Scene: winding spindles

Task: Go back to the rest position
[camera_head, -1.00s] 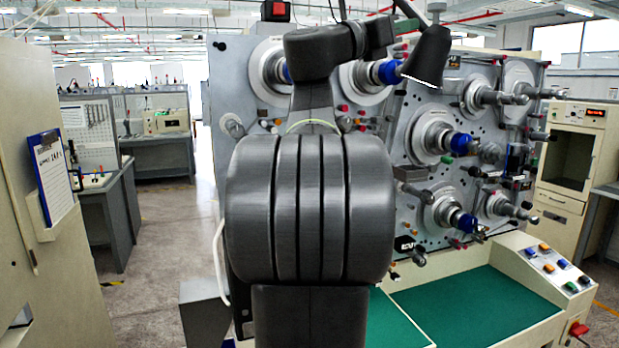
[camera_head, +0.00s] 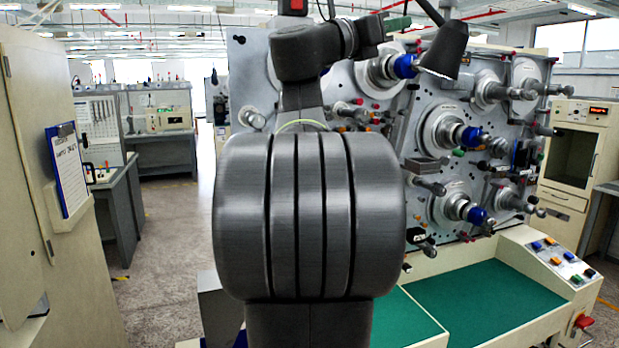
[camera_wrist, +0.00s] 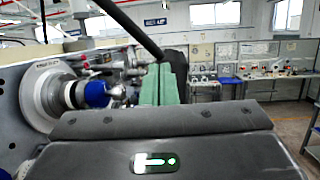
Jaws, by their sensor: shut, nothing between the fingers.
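My gripper (camera_head: 398,24) is at the top of the head view, its green fingers pointing right, just left of the dark lamp shade (camera_head: 446,50). In the wrist view the green fingers (camera_wrist: 159,84) lie together, shut with nothing between them. The winding machine's panel (camera_head: 385,200) stands behind my arm, which hides part of it. A spindle with a blue collar (camera_head: 405,66) shows below and beside the gripper in the head view. In the wrist view a blue-collared spindle (camera_wrist: 95,94) is left of the fingers, apart from them.
More blue-collared spindles (camera_head: 470,137) stick out from the panel. A green work surface (camera_head: 490,298) and a button console (camera_head: 560,255) are below. A beige cabinet (camera_head: 30,110) with a clipboard (camera_head: 68,168) stands close at left. Open floor (camera_head: 165,260) lies between cabinet and machine.

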